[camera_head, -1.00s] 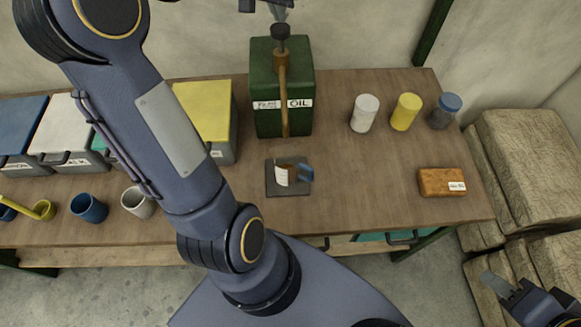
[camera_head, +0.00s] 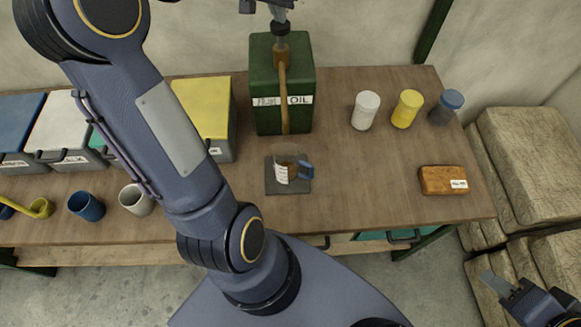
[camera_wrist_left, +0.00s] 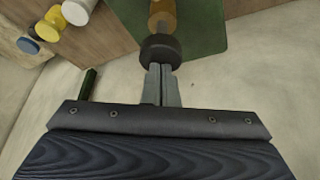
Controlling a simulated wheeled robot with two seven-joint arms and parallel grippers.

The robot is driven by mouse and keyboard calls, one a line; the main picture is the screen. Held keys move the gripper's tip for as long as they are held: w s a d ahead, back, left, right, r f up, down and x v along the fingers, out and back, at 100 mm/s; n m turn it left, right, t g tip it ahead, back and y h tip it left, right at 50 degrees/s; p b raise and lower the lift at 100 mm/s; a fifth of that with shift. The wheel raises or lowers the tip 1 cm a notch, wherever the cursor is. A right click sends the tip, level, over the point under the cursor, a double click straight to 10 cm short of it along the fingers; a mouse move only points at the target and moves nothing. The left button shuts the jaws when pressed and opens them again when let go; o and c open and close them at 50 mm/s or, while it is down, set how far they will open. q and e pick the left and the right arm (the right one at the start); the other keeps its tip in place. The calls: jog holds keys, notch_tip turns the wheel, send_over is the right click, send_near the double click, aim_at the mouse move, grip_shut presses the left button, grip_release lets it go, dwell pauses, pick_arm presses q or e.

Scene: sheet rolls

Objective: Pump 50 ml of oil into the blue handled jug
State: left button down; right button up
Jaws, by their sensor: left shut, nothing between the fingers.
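A green oil can (camera_head: 300,75) labelled OIL stands at the back of the bench. Its brass spout (camera_head: 283,98) runs down the front. A dark pump knob (camera_head: 281,28) tops it, and shows in the left wrist view (camera_wrist_left: 160,52). My left gripper (camera_head: 279,14) is shut and empty, fingertips (camera_wrist_left: 163,68) at the knob; contact is hard to tell. The clear jug (camera_head: 287,155) with blue handle (camera_head: 306,170) stands upright on a dark square pad (camera_head: 272,185) below the spout. Brown shows inside; its level is unclear. My right gripper (camera_head: 492,283) is low at the right, away from the bench.
Lidded bins, including a yellow-lidded one (camera_head: 204,105), and cups (camera_head: 86,207) stand left. My left arm crosses the bench.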

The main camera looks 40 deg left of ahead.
aim_at(279, 25)
pick_arm(q)
jog(key=shift+f+b, duration=1.2)
jog(key=shift+f, duration=0.65)
jog(key=shift+r, duration=0.1)
jog(key=shift+r+p, duration=2.15)
jog(key=shift+r, duration=0.35)
jog(key=shift+r, duration=0.1)
notch_tip(279, 25, up, 2)
jog(key=shift+r+p, duration=0.2)
jog(key=shift+p, duration=0.65)
jog(key=shift+r, duration=1.75)
